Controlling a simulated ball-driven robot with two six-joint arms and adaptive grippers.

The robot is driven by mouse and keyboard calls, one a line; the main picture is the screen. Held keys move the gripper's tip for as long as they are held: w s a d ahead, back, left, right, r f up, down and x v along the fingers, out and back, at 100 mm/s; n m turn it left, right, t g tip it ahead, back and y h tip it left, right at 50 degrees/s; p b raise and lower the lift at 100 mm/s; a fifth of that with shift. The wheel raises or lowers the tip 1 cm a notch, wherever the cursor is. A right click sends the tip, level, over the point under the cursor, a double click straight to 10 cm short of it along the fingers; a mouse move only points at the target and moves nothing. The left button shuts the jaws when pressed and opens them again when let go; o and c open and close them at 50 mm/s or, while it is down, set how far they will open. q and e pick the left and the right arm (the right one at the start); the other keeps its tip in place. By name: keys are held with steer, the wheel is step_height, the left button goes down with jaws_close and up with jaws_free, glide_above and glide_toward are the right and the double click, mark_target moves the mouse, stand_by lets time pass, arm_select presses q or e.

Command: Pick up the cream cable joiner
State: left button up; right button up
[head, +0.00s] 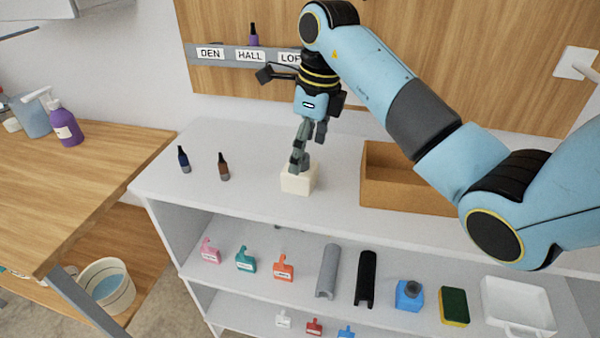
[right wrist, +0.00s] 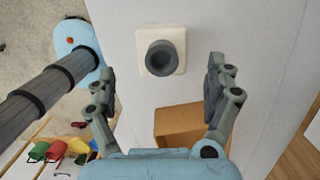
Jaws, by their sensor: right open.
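The cream cable joiner (head: 298,183) is a cream block on the white top of the shelf unit. In the right wrist view the cream joiner (right wrist: 152,67) shows from above as a square with a round dark grey piece at its middle. My right gripper (head: 309,146) is over the joiner, pointing down. In the right wrist view my right gripper (right wrist: 161,78) is open, its fingers spread wide to either side with nothing between them, and the joiner lies just beyond the fingertips. Part of the joiner's top is hidden by the gripper in the head view. My left gripper is not in view.
An open brown box (head: 385,187) stands right of the joiner. Two small dropper bottles, one blue (head: 184,160) and one brown (head: 223,167), stand to the left. A labelled rail (head: 225,55) is on the wall behind. The shelf top's front left is clear.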

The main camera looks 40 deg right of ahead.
steer(key=f, duration=0.2)
steer(key=f+p, duration=0.1)
steer(key=w+f, duration=0.1)
steer(key=f, duration=0.1)
steer(key=shift+a+f, duration=0.25)
steer(key=shift+f, duration=0.05)
steer(key=c, duration=1.3)
